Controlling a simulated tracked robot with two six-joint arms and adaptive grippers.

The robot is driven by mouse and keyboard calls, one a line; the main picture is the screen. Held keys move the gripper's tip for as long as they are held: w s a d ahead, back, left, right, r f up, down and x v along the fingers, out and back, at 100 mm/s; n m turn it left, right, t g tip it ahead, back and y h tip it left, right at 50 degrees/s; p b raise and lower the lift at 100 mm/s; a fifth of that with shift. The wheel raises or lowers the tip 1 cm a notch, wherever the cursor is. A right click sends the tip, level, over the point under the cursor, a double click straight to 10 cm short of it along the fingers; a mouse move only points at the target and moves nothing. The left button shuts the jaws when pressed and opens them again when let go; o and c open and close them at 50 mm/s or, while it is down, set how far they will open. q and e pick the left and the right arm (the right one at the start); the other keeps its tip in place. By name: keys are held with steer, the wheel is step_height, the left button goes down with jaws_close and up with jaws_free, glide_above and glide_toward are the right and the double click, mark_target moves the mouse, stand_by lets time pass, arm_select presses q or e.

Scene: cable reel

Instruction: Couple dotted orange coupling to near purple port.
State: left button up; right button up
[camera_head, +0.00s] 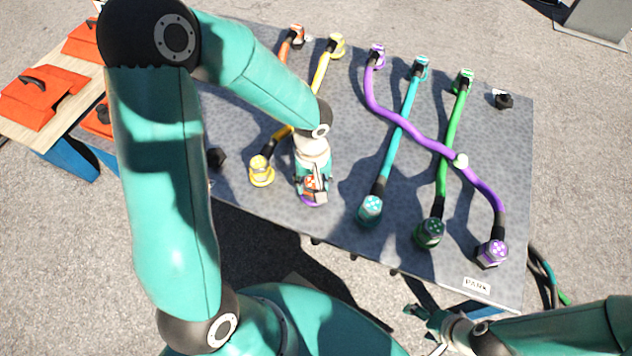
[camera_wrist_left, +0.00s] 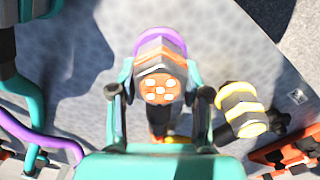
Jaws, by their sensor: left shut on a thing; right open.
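The dotted orange coupling (camera_head: 311,183) sits in my left gripper (camera_head: 313,190), over the near edge of the grey panel. In the left wrist view, the coupling's orange face with pale dots (camera_wrist_left: 160,89) sits between the fingers of my left gripper (camera_wrist_left: 160,95). The near purple port shows as a purple rim (camera_head: 312,203) right below the coupling, and as a purple arc (camera_wrist_left: 165,40) beside it in the wrist view. I cannot tell whether the coupling is fully seated. Its hose is mostly hidden by my arm. My right gripper (camera_head: 428,322) is open and empty, off the panel's near edge.
Yellow (camera_head: 261,172), teal (camera_head: 370,209), green (camera_head: 430,233) and purple (camera_head: 492,252) couplings stand along the near side. The purple hose (camera_head: 422,140) crosses the teal and green ones. A black fitting (camera_head: 216,158) is left of yellow. Orange cases (camera_head: 42,95) lie at left.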

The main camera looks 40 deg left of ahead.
arm_select(q)
steer(key=o, duration=1.4)
steer(key=shift+c, duration=0.2)
step_height(320, 180, up, 12)
